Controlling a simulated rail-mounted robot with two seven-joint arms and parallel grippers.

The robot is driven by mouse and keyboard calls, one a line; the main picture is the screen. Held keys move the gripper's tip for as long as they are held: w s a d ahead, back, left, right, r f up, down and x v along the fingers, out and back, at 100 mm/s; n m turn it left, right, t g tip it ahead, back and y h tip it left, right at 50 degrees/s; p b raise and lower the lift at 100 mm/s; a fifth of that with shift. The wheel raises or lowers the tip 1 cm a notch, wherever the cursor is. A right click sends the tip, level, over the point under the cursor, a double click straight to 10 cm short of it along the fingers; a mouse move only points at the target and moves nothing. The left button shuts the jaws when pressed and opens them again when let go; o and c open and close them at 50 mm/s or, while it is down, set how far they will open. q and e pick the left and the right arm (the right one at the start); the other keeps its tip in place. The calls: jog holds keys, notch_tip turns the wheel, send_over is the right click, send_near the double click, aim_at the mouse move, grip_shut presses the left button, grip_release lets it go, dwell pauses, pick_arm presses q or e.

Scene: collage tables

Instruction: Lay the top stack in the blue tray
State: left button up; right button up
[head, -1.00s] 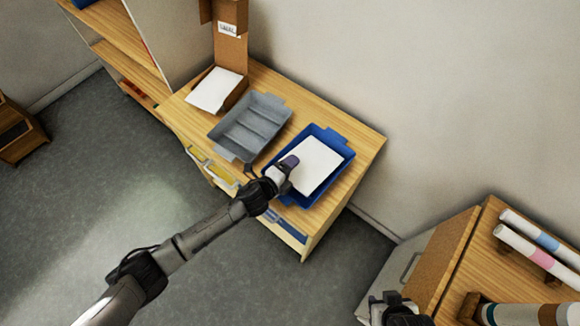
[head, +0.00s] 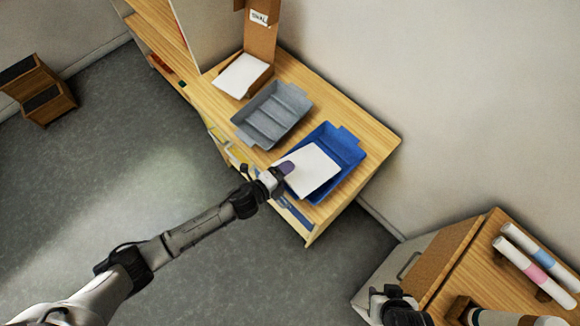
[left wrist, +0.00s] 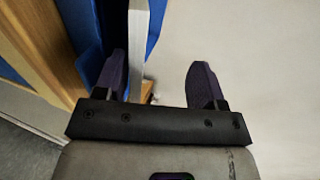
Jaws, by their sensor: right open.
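The white paper stack (head: 309,168) lies over the front left part of the blue tray (head: 350,157), its near end by my left gripper (head: 283,171). In the left wrist view, the stack's pale edge (left wrist: 138,40) runs between the fingers of my left gripper (left wrist: 160,85), close to the left finger. A clear gap separates it from the right finger, so the jaws stand open. Blue tray wall (left wrist: 80,30) shows beside and behind the stack. Whether the stack rests flat on the tray floor is hidden. My right gripper (head: 398,305) is open at the bottom, away from the tray.
A grey tray (head: 273,115) sits left of the blue one on the wooden cabinet (head: 375,135). A cardboard holder (head: 262,35) with another white stack (head: 241,76) stands behind. A second table (head: 480,250) at lower right carries rolled tubes (head: 535,260).

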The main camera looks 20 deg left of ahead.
dwell(0.3)
pick_arm(q)
notch_tip(320, 180, up, 6)
jog(key=s+a+p, duration=0.1)
jog(key=s+p, duration=0.1)
jog(key=p, duration=0.4)
jog(key=shift+s+a, duration=0.2)
jog(key=shift+a, duration=0.15)
jog(key=shift+f, duration=0.1)
